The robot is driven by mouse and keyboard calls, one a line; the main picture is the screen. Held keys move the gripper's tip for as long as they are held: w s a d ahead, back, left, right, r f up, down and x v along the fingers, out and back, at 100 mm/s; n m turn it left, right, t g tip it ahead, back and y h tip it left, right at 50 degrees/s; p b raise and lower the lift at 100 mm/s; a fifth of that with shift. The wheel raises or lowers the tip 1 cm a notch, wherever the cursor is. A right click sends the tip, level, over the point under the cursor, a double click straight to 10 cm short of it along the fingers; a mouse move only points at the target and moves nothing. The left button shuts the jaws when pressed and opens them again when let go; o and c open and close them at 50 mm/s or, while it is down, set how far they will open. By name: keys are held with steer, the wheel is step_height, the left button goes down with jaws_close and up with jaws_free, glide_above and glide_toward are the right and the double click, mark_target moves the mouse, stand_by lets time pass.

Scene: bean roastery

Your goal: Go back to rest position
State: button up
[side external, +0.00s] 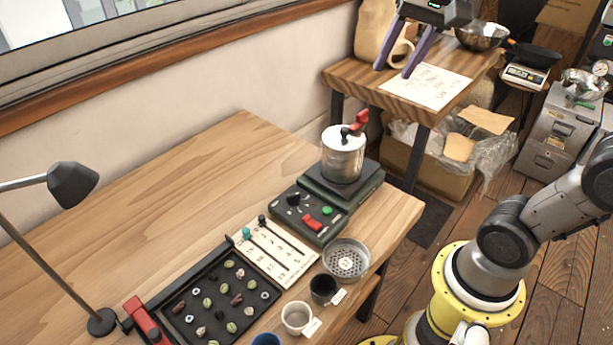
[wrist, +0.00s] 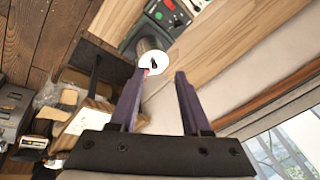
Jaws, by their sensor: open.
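My gripper (side external: 393,71) is in the upper part of the side external view, its two purple fingers apart and pointing down. It appears in front of the small back table (side external: 345,75) and its printed sheet; its height above them is hard to tell. In the wrist view the two fingers (wrist: 160,73) are spread with nothing held between them. A metal canister (side external: 343,158) with a light lid and red-and-black handle stands on the dark device on the main table, well apart from the gripper. Its lid (wrist: 154,60) shows beyond the fingertips in the wrist view.
The main table (side external: 190,160) holds a control box (side external: 310,212), a slider board (side external: 275,255), a black tray (side external: 165,318) of beans, a sieve (side external: 346,259), cups (side external: 297,316) and a lamp (side external: 73,185). Its back left is bare. A paper bag (side external: 375,28) stands behind the gripper.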

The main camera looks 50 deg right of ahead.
steer(key=s+a+f+n+t, duration=0.1)
steer(key=s+a+f+n, duration=0.2)
steer(key=s+f+n, duration=0.7)
steer(key=shift+a+f+n+t, duration=0.2)
steer(key=shift+f+n+t, duration=0.1)
steer(key=shift+f, duration=0.45)
steer(key=shift+s, duration=0.1)
